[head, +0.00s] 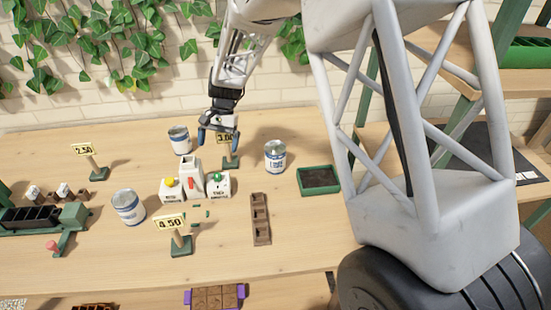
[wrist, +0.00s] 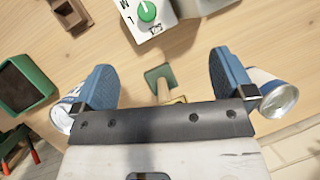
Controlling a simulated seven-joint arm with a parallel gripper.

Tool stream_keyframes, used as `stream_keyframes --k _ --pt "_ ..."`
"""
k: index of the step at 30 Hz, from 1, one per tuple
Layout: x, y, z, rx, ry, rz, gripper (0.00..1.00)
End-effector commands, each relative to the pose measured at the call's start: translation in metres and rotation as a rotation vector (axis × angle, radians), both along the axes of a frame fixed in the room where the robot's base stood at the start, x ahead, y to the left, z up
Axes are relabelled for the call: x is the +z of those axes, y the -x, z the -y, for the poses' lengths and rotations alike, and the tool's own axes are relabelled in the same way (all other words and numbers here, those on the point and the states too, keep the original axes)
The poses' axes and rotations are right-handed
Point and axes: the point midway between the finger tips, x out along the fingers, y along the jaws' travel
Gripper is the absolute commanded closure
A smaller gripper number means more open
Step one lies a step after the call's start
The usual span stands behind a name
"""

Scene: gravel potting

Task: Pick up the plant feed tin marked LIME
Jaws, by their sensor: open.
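Three white-and-blue tins stand on the bench in the head view: one at the back (head: 179,140), one at front left (head: 129,207) and one at right (head: 275,156). Their label words are too small to read, so I cannot tell which is marked LIME. My gripper (head: 218,138) is open and empty above the bench, between the back and right tins. In the wrist view its blue fingers (wrist: 161,62) are spread wide. Parts of two tins show beyond them, one at left (wrist: 62,112) and one at right (wrist: 277,97), each partly hidden by a finger.
Below my gripper are a price sign on a green base (wrist: 158,76) and white boxes with coloured knobs (head: 190,183). A "4.50" sign (head: 170,223), a brown tray (head: 260,218) and a green tray (head: 319,180) stand nearby. Bare wood lies around the right tin.

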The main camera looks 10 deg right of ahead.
Motion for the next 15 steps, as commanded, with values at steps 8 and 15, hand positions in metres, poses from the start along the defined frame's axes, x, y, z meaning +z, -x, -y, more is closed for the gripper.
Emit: stream_keyframes --k 8,15 --pt "-0.006 0.029 0.046 0.443 0.163 0.082 0.00" --pt "-0.002 0.041 0.084 0.843 0.301 0.106 0.00"
